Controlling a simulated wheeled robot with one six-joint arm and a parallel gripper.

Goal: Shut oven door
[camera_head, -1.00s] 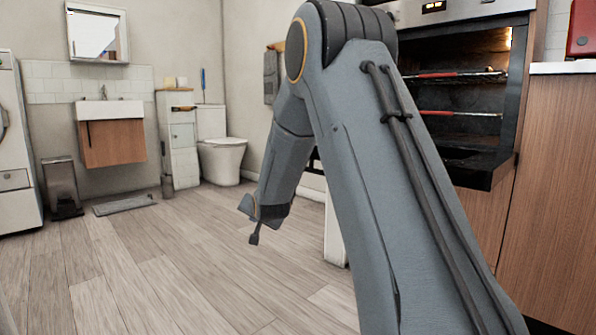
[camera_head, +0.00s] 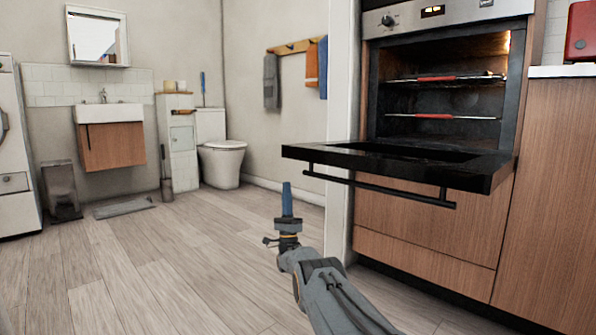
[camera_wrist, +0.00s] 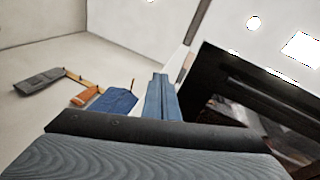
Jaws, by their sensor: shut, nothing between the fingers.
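The oven (camera_head: 442,85) is built into the wooden cabinet at the right in the head view. Its black door (camera_head: 420,166) is folded down and stands out level from the oven's bottom edge, so the oven is open. A dark bar handle (camera_head: 380,187) hangs under the door's front edge. My gripper (camera_head: 287,188) is shut and empty, pointing up with blue fingertips, in front of and just below the door's left front corner, apart from it in the picture. In the wrist view the blue fingers (camera_wrist: 160,95) show shut, with the dark door (camera_wrist: 235,90) to their right.
Two racks with red-fronted bars (camera_head: 440,78) sit inside the oven. A white wall end (camera_head: 342,110) stands left of the oven. Towels hang on a rack (camera_head: 295,46) behind. The wooden floor (camera_head: 170,255) at left is clear.

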